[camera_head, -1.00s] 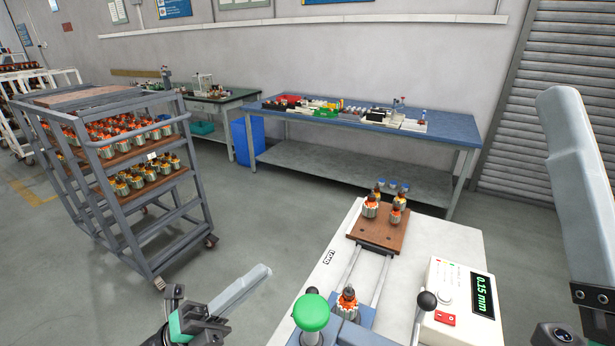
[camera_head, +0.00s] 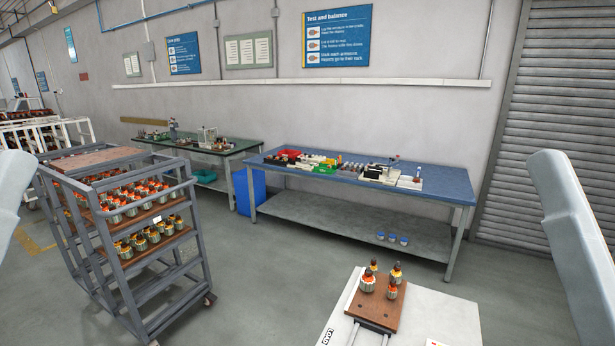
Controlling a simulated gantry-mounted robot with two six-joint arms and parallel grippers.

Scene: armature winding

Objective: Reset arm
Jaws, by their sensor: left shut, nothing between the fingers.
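A pale link of my left arm shows at the left edge. A pale link of my right arm shows at the right side. Neither gripper's fingers are inside the frame. Several armatures (camera_head: 367,281) with orange windings stand upright on a brown wooden board (camera_head: 376,312). The board is on the white machine top (camera_head: 437,316) at the bottom right. The lower part of this machine is cut off by the frame's bottom edge.
A grey trolley (camera_head: 128,278) at the left carries several armatures on its shelves. A blue-topped workbench (camera_head: 440,184) with parts stands along the wall. A green-topped bench (camera_head: 235,148) and blue bin (camera_head: 249,190) are beside it. The floor (camera_head: 270,285) between is clear.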

